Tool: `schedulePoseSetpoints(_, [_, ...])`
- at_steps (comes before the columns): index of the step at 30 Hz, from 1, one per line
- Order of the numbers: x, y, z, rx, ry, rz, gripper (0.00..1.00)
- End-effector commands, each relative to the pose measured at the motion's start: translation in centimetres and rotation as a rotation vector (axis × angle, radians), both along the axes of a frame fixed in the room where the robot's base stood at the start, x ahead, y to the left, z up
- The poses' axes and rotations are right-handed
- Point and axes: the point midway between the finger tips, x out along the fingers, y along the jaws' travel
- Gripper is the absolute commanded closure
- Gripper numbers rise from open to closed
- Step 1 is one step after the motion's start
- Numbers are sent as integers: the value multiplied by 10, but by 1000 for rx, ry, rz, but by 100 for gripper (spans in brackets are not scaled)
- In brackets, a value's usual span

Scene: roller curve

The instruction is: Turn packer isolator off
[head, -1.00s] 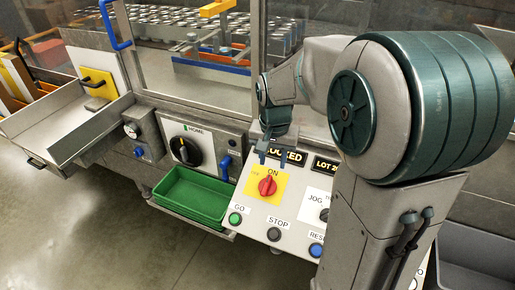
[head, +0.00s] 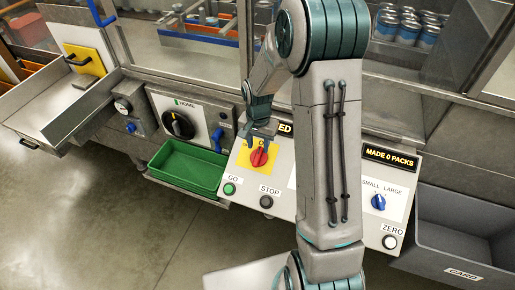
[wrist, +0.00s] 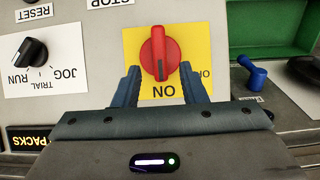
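The packer isolator is a red rotary knob (head: 259,156) on a yellow plate on the sloped control panel. In the wrist view the knob (wrist: 159,54) appears upside down, with its dark pointer mark toward the ON label. An OFF label, partly hidden by a finger, is at the plate's side. My gripper (wrist: 159,85) is open, with one blue finger on each side of the knob's lower part. The fingertips do not visibly touch it. In the head view my gripper (head: 260,143) is just behind the knob, over the plate's upper part.
Green GO (head: 229,189) and dark STOP (head: 266,202) buttons sit just below the isolator. A JOG/RUN selector (wrist: 30,52) is beside it. A green tray (head: 188,167) and a blue handle (head: 218,139) are left of the panel. A grey bin (head: 465,239) stands at right.

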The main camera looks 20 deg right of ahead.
Motion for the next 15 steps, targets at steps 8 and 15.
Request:
schedulePoseSetpoints(8, [0, 0, -30, 0, 1, 0, 62])
schedulePoseSetpoints(15, [0, 0, -35, 0, -1, 1, 62])
